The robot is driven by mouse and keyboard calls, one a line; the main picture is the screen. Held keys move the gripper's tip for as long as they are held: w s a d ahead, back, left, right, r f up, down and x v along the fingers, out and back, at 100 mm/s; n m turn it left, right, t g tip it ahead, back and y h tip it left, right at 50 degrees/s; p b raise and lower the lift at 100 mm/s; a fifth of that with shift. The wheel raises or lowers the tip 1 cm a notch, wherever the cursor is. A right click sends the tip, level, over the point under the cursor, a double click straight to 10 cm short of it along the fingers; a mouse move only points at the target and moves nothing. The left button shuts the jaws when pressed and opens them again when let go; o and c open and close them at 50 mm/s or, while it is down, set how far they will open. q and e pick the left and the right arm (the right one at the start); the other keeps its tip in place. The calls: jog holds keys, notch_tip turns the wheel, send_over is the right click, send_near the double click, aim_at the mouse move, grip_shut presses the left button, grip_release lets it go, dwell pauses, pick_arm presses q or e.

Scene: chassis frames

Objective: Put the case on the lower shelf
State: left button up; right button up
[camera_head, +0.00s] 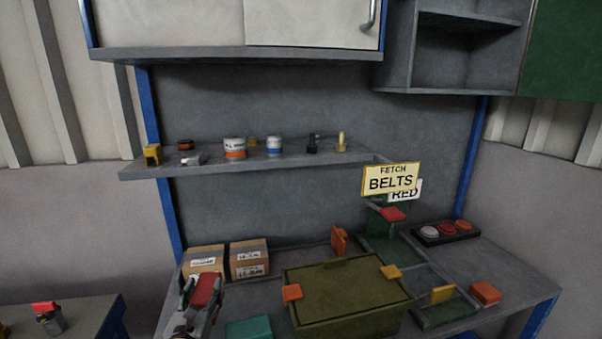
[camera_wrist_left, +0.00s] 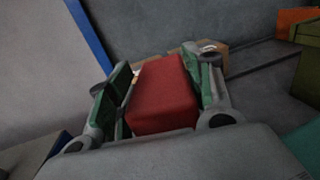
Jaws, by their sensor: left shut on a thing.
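My left gripper (camera_head: 201,296) is shut on a red box-shaped case (camera_head: 206,287), above the left part of the workbench. In the left wrist view the red case (camera_wrist_left: 162,95) sits between the two green-padded fingers (camera_wrist_left: 160,92). A long grey shelf (camera_head: 240,166) runs along the back panel, below the wall cabinet and above the bench. Several small items stand on it, with gaps between them. The held case is below this shelf's height and in front of it. My right gripper is in no view.
Two cardboard boxes (camera_head: 248,260) stand behind my left gripper. A large olive box (camera_head: 345,290) takes up the bench middle. A yellow sign (camera_head: 390,180) reads FETCH BELTS. Cans (camera_head: 234,148) and a yellow block (camera_head: 152,154) occupy the shelf. An open cubby (camera_head: 465,60) hangs upper right.

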pick_arm(q)
jog(key=w+d+r, duration=0.1)
jog(key=w+r, duration=0.1)
jog(key=r, duration=0.4)
jog(key=w+d+r+h, duration=0.1)
jog(key=w+d+r, duration=0.1)
jog(key=r, duration=0.4)
jog(key=shift+w+r+m, duration=0.3)
jog(key=shift+w+r, duration=0.1)
dwell(0.7)
jog(key=shift+w+a+r+p, duration=0.1)
jog(key=shift+a+r+p, duration=0.1)
jog(key=shift+r+p, duration=0.45)
